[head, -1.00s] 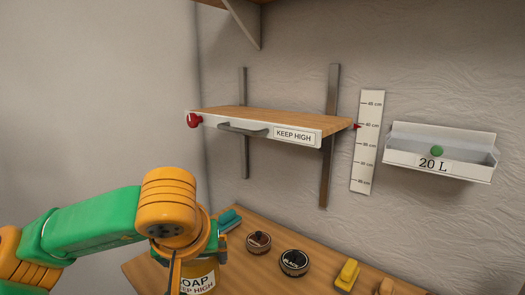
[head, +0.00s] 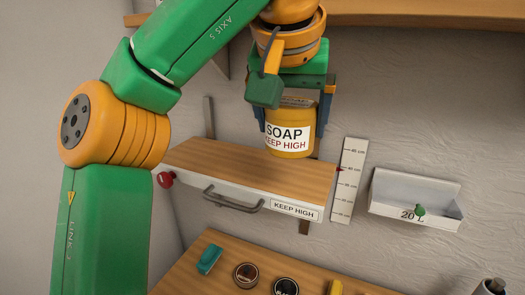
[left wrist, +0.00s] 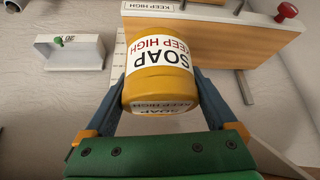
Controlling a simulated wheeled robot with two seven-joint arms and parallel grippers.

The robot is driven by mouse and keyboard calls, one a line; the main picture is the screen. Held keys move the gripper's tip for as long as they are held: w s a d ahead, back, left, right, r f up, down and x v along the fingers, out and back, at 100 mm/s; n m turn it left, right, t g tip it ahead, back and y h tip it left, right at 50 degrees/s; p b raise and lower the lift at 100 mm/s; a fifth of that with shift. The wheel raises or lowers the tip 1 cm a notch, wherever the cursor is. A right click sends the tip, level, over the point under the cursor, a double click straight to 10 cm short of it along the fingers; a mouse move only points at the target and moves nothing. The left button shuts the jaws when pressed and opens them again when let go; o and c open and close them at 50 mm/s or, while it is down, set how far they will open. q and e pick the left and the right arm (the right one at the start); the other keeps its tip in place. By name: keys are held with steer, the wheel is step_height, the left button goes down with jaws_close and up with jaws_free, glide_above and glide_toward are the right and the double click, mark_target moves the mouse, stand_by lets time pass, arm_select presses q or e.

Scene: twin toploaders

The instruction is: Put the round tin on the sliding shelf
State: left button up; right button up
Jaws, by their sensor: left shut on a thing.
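The round tin (head: 290,143) is yellow with a white label reading SOAP KEEP HIGH. My left gripper (head: 291,112) is shut on it, a finger on each side, and holds it roughly upright. The tin also shows large in the left wrist view (left wrist: 162,75). The sliding shelf (head: 235,170) has a wooden top, a white front with a grey handle, a KEEP HIGH label and a red knob (head: 165,179). In the head view the tin overlaps the shelf's back right part; I cannot tell whether they touch. My right gripper is not in view.
A higher wooden shelf (head: 420,14) is above. A ruler (head: 348,180) and a white 20 L tray (head: 415,195) are on the wall to the right. Below, a wooden bench (head: 222,280) carries a teal block (head: 209,260) and small round tins (head: 246,275). The sliding shelf's top looks clear.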

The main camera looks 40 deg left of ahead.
arm_select(q)
steer(key=w+a+f, duration=0.2)
steer(key=a, duration=0.1)
steer(key=w+a+f, duration=0.2)
steer(key=a+f, duration=0.1)
steer(key=w+a+f, duration=0.2)
steer(key=w+a, duration=0.1)
steer(key=shift+f, duration=0.4)
steer(key=shift+a+f, duration=0.1)
steer(key=shift+f, duration=0.15)
steer(key=f, duration=0.3)
steer(key=shift+w+a+f, duration=0.25)
steer(key=shift+w+f, duration=0.05)
steer(key=shift+f, duration=0.05)
steer(key=shift+a+f, duration=0.1)
steer(key=shift+f, duration=0.15)
steer(key=shift+f, duration=0.1)
